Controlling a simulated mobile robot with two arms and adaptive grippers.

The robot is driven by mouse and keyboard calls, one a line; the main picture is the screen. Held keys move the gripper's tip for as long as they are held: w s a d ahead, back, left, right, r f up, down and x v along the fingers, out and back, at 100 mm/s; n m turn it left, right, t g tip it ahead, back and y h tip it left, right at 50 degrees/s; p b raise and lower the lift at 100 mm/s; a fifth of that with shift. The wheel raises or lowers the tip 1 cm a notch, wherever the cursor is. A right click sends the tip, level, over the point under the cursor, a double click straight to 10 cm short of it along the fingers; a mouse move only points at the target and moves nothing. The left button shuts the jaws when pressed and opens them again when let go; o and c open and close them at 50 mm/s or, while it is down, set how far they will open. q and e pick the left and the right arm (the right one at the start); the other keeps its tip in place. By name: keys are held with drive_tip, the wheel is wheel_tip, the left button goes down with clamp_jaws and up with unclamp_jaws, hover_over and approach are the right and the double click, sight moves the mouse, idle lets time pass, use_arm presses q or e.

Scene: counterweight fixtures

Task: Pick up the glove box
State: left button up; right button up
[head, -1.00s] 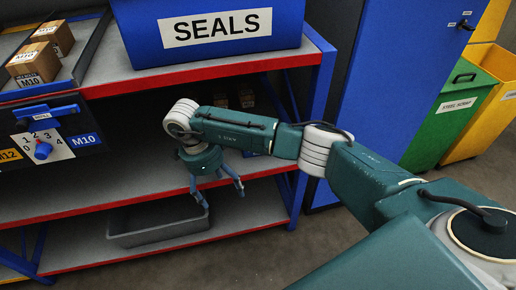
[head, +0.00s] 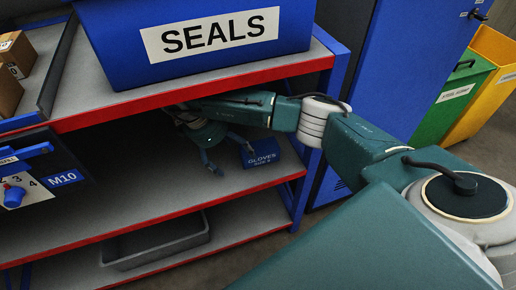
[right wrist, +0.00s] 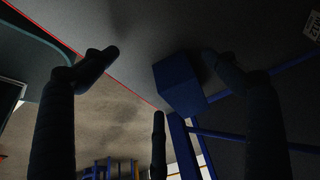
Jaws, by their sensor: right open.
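The glove box (head: 261,153) is a small blue box marked "GLOVES SIZE 6". It sits on the middle shelf of the rack, towards its right end. My right gripper (head: 226,160) reaches under the top shelf, just left of the box, with its fingers apart. In the right wrist view the blue box (right wrist: 180,84) shows between the spread fingers of the gripper (right wrist: 158,62), farther out and not gripped. Part of the right wrist is hidden behind the top shelf edge. My left gripper is in no view.
A large blue SEALS bin (head: 200,42) stands on the top shelf (head: 150,100), whose red edge is close above my arm. A grey tray (head: 155,243) lies on the lower shelf. A blue cabinet (head: 385,70) and green (head: 450,100) and yellow bins (head: 490,85) stand right.

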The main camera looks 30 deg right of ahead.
sight(257, 150)
drive_tip(key=d, duration=0.3)
drive_tip(key=shift+s+d, duration=0.1)
drive_tip(key=shift+s, duration=0.3)
drive_tip(key=d, duration=0.1)
drive_tip(key=s+d, duration=0.1)
drive_tip(key=d+f, duration=0.1)
drive_tip(key=d, duration=0.1)
drive_tip(key=shift+s, duration=0.2)
drive_tip(key=shift+d+f, duration=0.1)
drive_tip(key=shift+w, duration=0.1)
drive_tip(key=c, duration=1.5)
drive_tip(key=shift+o, duration=0.2)
